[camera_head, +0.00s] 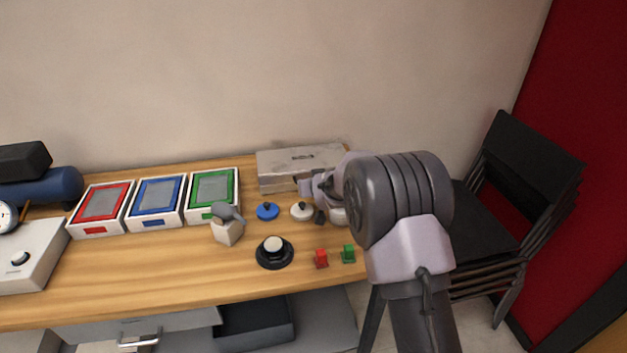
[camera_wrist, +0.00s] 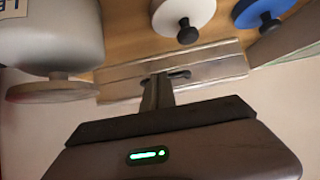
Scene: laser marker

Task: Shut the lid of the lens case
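The lens case (camera_head: 300,166) is a long grey metal box at the back of the table, against the wall. Its broad lid face carries a small dark mark. The lid looks down or nearly down, but I cannot tell whether it is fully shut. In the wrist view a part of the case (camera_wrist: 218,69) shows as a ridged grey panel beyond my fingers. My gripper (camera_wrist: 157,92) has its dark fingers together with nothing visible between them. In the head view my gripper (camera_head: 325,187) is at the case's front right, partly hidden by my arm; contact is unclear.
A black-based button (camera_head: 274,252), red (camera_head: 321,258) and green (camera_head: 348,253) blocks sit nearer. Three framed trays (camera_head: 156,203) stand left. Stacked chairs (camera_head: 500,200) are at right.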

